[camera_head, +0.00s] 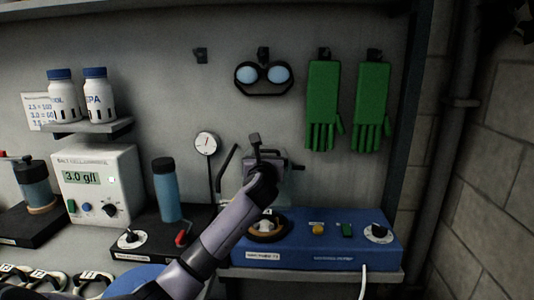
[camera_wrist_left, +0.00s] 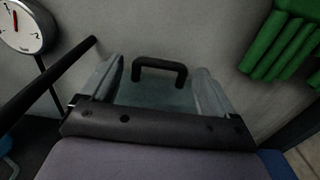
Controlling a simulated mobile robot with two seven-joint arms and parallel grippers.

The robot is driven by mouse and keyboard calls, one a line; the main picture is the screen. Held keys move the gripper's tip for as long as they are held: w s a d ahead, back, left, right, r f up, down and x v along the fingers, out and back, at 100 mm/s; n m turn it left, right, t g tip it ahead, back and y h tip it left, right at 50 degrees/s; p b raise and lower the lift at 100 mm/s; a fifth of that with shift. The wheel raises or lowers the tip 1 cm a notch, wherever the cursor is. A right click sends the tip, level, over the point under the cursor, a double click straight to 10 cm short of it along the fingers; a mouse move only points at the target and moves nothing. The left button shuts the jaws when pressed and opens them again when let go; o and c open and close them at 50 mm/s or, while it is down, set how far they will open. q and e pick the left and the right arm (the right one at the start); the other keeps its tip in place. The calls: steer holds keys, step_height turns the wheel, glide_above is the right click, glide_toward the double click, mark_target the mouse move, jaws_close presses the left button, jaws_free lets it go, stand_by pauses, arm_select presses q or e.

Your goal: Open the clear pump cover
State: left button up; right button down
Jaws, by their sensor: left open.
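The clear pump cover (camera_wrist_left: 155,94) shows in the left wrist view as a see-through, greenish-grey panel. A black loop handle (camera_wrist_left: 160,66) stands at its far side. My left gripper (camera_head: 266,162) reaches up in front of the wall in the head view and hides most of the cover there. Its fingers are open, one on each side of the panel and handle in the wrist view. The handle lies between them but further out, with a visible gap. I cannot tell whether any finger touches the cover. My right gripper is not in view.
A blue control box (camera_head: 330,252) with knobs stands below on the shelf. A round gauge (camera_head: 207,146) and a black bar (camera_head: 227,160) are close left of the gripper. Goggles (camera_head: 263,77) and green gloves (camera_head: 323,95) hang above. A blue bottle (camera_head: 166,188) stands left.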

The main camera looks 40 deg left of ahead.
arm_select(q)
steer(key=shift+x, duration=1.2)
